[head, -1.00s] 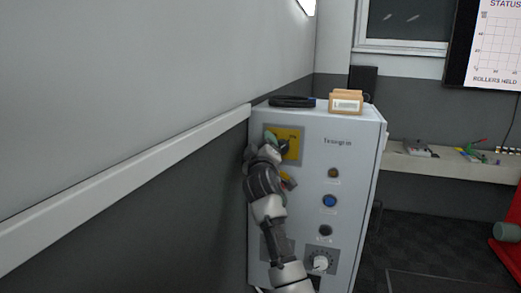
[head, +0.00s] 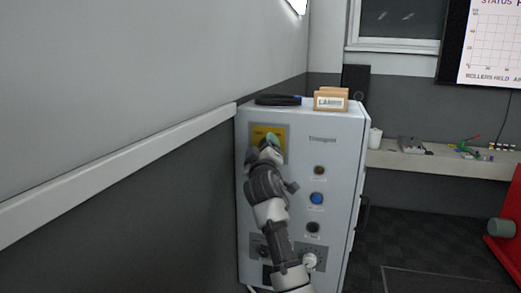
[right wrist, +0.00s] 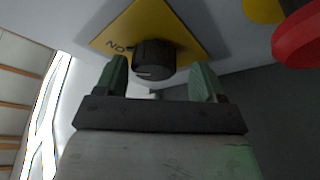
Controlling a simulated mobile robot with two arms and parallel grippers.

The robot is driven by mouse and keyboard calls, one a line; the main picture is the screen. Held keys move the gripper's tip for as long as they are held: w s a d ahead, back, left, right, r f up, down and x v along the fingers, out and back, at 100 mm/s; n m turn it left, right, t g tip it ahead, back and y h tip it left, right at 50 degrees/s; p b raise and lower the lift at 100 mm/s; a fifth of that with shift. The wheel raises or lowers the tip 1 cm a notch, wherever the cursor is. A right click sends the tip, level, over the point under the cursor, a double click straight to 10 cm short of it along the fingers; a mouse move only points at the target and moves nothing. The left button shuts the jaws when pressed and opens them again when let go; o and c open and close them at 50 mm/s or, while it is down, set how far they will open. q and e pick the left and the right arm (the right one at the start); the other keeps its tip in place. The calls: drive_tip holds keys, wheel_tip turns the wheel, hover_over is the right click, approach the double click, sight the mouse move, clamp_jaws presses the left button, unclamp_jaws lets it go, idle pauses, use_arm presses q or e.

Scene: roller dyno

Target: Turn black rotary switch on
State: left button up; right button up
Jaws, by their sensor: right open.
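The black rotary switch (right wrist: 154,59) sits on a yellow plate (right wrist: 118,36) marked "ON" in the right wrist view. My right gripper (right wrist: 165,78) is open, with its green fingers on either side of the knob's near end and gaps to it. Contact with the knob is not visible. In the head view my right gripper (head: 270,139) is in front of the yellow plate (head: 260,130) at the cabinet's upper left and hides the switch. My left gripper is not in view.
The grey cabinet (head: 340,150) stands beside the wall. A red button (right wrist: 300,38) is near the gripper. A blue button (head: 316,198) and white dial (head: 309,261) are on the cabinet front. A black object (head: 278,99) and small box (head: 330,101) lie on top.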

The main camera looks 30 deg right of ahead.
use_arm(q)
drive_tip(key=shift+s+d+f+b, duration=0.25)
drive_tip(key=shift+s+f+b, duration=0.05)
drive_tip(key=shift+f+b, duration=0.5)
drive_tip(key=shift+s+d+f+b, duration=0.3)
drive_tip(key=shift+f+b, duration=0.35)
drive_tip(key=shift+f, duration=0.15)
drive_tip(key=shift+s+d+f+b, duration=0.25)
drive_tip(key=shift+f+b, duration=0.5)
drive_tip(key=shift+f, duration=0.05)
use_arm(e)
drive_tip(key=v, duration=1)
drive_tip(key=shift+s+a+r, duration=0.1)
